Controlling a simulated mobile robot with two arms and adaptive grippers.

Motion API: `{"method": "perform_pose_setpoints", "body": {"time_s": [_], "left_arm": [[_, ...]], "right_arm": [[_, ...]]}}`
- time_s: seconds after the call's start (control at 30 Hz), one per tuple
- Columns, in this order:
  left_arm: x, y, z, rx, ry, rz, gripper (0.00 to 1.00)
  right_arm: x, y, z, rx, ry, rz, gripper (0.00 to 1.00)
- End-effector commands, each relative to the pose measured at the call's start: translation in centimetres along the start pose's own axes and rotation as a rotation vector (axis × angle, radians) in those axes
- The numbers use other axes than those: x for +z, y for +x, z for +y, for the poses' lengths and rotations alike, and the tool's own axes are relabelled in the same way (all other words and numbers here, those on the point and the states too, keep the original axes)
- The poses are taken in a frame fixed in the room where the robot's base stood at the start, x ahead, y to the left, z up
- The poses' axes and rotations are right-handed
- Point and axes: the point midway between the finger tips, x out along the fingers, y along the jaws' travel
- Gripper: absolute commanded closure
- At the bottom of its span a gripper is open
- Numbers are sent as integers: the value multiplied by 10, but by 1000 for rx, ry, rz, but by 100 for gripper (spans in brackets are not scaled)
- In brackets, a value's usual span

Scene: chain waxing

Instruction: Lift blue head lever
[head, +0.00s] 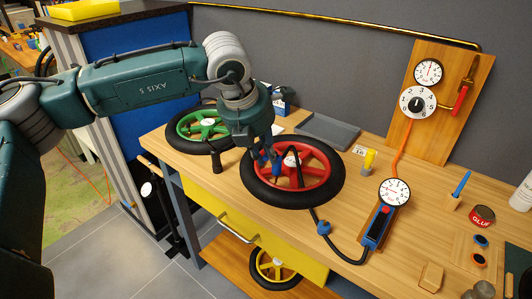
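The red wheel (314,160) with a black tyre lies flat on the wooden bench. My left gripper (268,160) points down over the left part of this wheel. Small blue parts show at its fingertips; I cannot tell whether they are the head lever or parts of the gripper, or whether it touches or holds anything. A blue piece (322,228) sits on the black hose in front of the wheel. The hose runs to the inflator (377,226), which has a blue and black body and a round dial (393,192). My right gripper is not in view.
A green wheel (187,124) lies left of the red one. A grey tray (327,130) and a yellow-topped item (369,160) stand behind. A gauge board (440,90) stands at back right. A yellow wheel (274,268) is below the bench. Small items crowd the right end.

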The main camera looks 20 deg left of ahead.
Motion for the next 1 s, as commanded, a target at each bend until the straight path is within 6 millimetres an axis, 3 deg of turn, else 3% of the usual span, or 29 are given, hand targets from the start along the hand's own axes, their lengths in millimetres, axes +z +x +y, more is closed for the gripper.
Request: {"method": "perform_pose_setpoints", "body": {"time_s": [1.0], "left_arm": [[2,-2,-5,-9,5,54,100]], "right_arm": [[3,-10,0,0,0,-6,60]]}}
